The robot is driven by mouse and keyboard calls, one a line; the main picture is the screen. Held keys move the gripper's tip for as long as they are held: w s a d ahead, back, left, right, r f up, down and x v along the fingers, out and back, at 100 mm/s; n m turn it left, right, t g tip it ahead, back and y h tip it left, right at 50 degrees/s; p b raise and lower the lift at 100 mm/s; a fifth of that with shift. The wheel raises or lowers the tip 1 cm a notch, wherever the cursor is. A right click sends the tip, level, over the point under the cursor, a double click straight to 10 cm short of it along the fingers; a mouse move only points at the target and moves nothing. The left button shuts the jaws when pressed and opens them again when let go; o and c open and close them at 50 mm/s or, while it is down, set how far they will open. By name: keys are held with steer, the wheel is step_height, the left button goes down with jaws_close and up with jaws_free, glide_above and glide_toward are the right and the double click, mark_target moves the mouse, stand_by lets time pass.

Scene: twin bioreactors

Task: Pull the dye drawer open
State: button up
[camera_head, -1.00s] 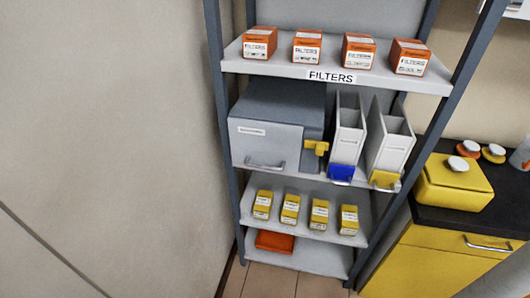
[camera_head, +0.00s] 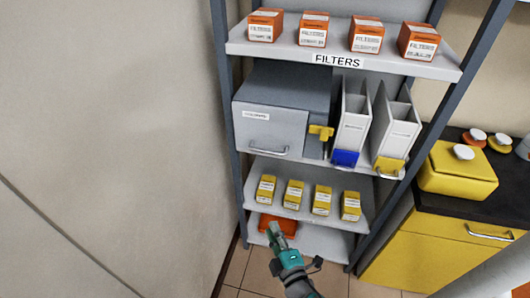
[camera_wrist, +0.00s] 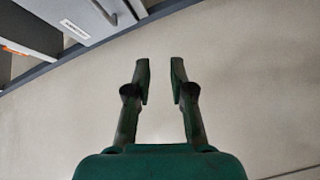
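A grey drawer box (camera_head: 270,133) with a white label, too small to read, sits on the middle shelf in the head view. It has a metal handle (camera_head: 268,151) low on its front and a yellow latch (camera_head: 321,132) at its right edge. The front looks closed. My gripper (camera_head: 273,228) is low in front of the shelf rack, below and apart from the handle. In the wrist view my gripper (camera_wrist: 160,72) is open and empty, its two fingers apart against a plain wall. A grey labelled front (camera_wrist: 60,20) shows at the upper left there.
Two white upright bins (camera_head: 354,125) (camera_head: 395,135), blue and yellow at the foot, stand right of the box. Orange filter boxes (camera_head: 312,29) line the shelf above, yellow boxes (camera_head: 293,194) the one below. A wall lies left. A yellow cabinet (camera_head: 430,250) stands right.

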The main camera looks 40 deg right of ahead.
mark_target(265, 151)
steer(key=w+d+r+h, duration=0.1)
steer(key=w+d+r, duration=0.2)
steer(key=w, duration=0.3)
steer(key=w+d+r+n+h, duration=0.1)
steer(key=w+d+r+h, duration=0.1)
steer(key=w+d, duration=0.3)
steer(key=w+d+r+n+h, duration=0.1)
steer(key=w+d+r, duration=0.3)
steer(key=w, duration=0.5)
steer(key=shift+d+r+t+h, duration=0.2)
steer(key=shift+r+t+h, duration=0.1)
steer(key=shift+t, duration=0.1)
steer(key=shift+c, duration=0.2)
jaws_close()
